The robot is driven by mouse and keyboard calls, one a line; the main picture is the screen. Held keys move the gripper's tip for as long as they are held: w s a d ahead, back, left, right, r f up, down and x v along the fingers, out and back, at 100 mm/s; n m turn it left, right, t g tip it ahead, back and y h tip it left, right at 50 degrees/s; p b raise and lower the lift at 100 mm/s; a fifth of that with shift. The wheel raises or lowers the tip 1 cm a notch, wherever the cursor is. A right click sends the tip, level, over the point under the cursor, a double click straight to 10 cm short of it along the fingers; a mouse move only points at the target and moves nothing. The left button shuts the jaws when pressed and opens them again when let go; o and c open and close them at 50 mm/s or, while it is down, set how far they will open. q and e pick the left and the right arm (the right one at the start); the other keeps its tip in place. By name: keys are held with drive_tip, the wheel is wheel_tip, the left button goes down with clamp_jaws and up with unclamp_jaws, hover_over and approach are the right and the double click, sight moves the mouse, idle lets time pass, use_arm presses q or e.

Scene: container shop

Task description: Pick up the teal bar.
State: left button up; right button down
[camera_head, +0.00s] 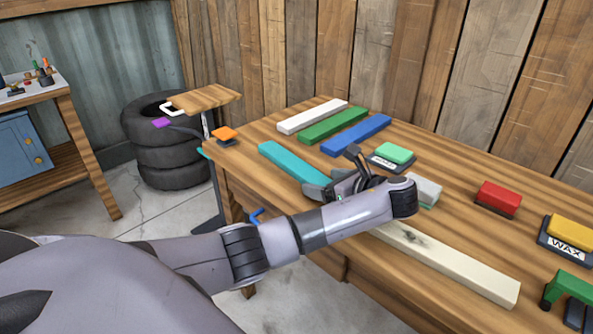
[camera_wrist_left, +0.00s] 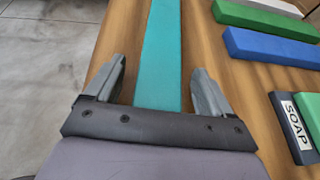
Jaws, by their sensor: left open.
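The teal bar (camera_head: 291,163) lies flat on the wooden workbench in the head view, near its left front edge. Its near end is hidden behind my left gripper (camera_head: 335,175). In the left wrist view the teal bar (camera_wrist_left: 163,50) runs away from me between the two fingers of my left gripper (camera_wrist_left: 160,80). The fingers are open, one on each side of the bar, with a gap on both sides. I cannot tell how high they are above the bench. My right gripper is in neither view.
Blue (camera_head: 356,135), green (camera_head: 334,125) and white (camera_head: 312,116) bars lie behind the teal one. A long cream bar (camera_head: 450,262) lies in front. A green-topped block (camera_head: 393,154) on a labelled base and a red block (camera_head: 498,197) stand to the right. Bare wood surrounds the teal bar.

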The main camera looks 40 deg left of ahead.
use_arm(q)
drive_tip(key=shift+w+a+f, duration=0.1)
drive_tip(key=shift+a, duration=0.2)
drive_tip(key=c, duration=1.2)
